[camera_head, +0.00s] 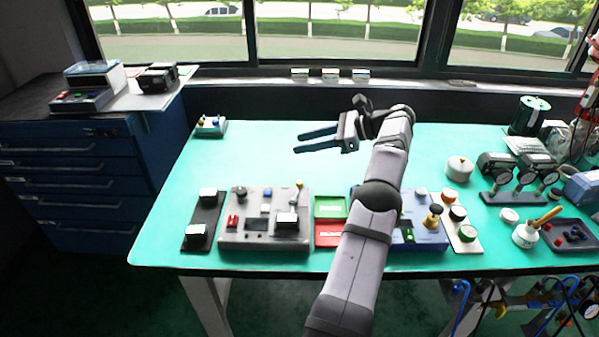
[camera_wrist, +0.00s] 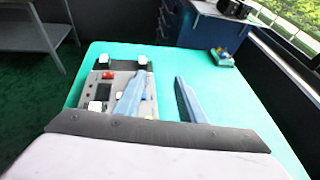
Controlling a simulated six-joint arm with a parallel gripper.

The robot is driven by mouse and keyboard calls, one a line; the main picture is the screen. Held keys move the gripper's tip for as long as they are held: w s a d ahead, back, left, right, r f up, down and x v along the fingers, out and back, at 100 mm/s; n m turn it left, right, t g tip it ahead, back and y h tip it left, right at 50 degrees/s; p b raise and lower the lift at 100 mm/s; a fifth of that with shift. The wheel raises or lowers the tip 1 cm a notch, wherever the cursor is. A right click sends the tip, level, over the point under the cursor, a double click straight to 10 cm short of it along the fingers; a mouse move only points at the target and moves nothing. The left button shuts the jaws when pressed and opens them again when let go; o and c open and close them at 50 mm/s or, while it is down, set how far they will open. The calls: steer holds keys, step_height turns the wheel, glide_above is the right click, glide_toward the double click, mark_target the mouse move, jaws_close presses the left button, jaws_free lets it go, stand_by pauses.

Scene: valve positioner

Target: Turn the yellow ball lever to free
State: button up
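The yellow ball lever (camera_head: 299,185) stands at the back right corner of the grey panel box (camera_head: 235,240) on the green table. Its ball is small, and I cannot tell its exact setting. My gripper (camera_head: 297,142) is open and empty, up above the table behind the box, with its fingers pointing left. In the wrist view my gripper (camera_wrist: 160,76) shows two parted fingers with only green tabletop between them. The left finger covers part of the panel box (camera_wrist: 106,76) there, and I cannot make out the lever clearly.
The panel box also bears a black knob (camera_head: 240,192), a red switch (camera_head: 233,221) and a white button (camera_head: 287,220). Green and red trays (camera_head: 331,207) lie right of it. A blue box (camera_head: 425,235) stands behind my arm. The table's back left is mostly clear.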

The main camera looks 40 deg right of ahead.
step_height(320, 180, up, 5)
steer(key=s+m+p, duration=0.1)
steer(key=s+p, duration=0.2)
steer(key=p, duration=0.1)
steer(key=m+t+h+p, duration=0.2)
steer(key=m+h+p, duration=0.1)
steer(key=m+h, duration=0.25)
glide_toward(301, 183)
steer(key=x, duration=0.3)
steer(key=shift+w+f+n+h, duration=0.2)
steer(key=shift+n+h, duration=0.05)
steer(key=shift+n, duration=0.1)
steer(key=shift+w+a, duration=0.1)
steer(key=shift+w+a+f, duration=0.1)
steer(key=shift+w+f, duration=0.1)
steer(key=shift+w, duration=0.35)
steer(key=shift+p+x, duration=0.9)
steer(key=shift+x, duration=2.05)
